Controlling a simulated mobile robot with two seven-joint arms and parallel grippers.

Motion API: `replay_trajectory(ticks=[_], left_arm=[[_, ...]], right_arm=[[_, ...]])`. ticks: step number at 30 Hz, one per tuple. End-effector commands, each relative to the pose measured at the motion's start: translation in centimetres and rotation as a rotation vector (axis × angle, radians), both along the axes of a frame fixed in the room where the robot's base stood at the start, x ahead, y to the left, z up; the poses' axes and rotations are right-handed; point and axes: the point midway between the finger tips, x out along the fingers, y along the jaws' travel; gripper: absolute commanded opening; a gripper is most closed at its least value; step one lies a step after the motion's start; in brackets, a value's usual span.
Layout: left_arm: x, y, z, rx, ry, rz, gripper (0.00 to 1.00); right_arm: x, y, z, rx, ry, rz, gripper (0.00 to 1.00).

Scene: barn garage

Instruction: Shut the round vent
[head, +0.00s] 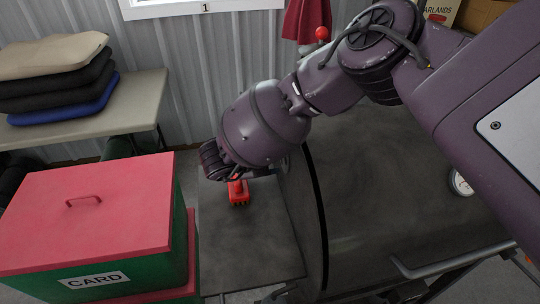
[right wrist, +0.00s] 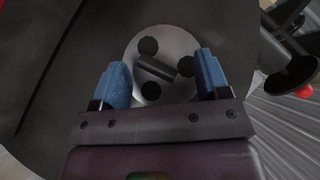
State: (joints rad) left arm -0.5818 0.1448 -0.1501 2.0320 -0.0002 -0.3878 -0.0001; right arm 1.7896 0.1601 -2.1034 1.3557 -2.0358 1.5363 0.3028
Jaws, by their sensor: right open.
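The round vent (right wrist: 178,40) is a pale metal disc on the dark end of a barrel cooker, seen in the right wrist view. Three dark round holes show in it. A dark bar handle (right wrist: 157,68) crosses its middle, slanting down to the right. My right gripper (right wrist: 161,62) is open, with one blue finger on each side of the handle; both stand apart from it in the picture. I cannot tell the depth. In the head view my right gripper (head: 213,160) is left of the barrel's end, and the vent is mostly hidden. My left gripper is out of view.
The black barrel (head: 400,190) fills the right. A dark side shelf (head: 245,245) holds a red tool (head: 238,194) below my gripper. A green box with a red lid (head: 120,205) stands left. Folded cushions (head: 55,75) lie on a table behind.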

Motion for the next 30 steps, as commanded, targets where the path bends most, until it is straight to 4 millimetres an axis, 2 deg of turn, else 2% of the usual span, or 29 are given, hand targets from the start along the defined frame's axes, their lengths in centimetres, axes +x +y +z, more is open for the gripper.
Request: replay_trajectory(ticks=[12,14,21,26,30], left_arm=[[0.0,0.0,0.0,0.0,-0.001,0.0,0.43],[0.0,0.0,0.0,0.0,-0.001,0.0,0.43],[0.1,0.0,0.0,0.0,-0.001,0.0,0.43],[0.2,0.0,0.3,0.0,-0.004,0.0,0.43],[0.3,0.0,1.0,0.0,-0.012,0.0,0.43]], right_arm=[[0.4,-0.5,-0.4,0.0,0.0,0.0,0.69],[0.4,-0.5,-0.4,0.0,0.0,0.0,0.61],[0.4,-0.4,-0.4,0.0,0.0,0.0,0.25],[0.4,-0.5,-0.3,0.004,-0.024,-0.001,0.22],[0.3,-0.4,-0.1,0.02,-0.114,0.003,0.2]])
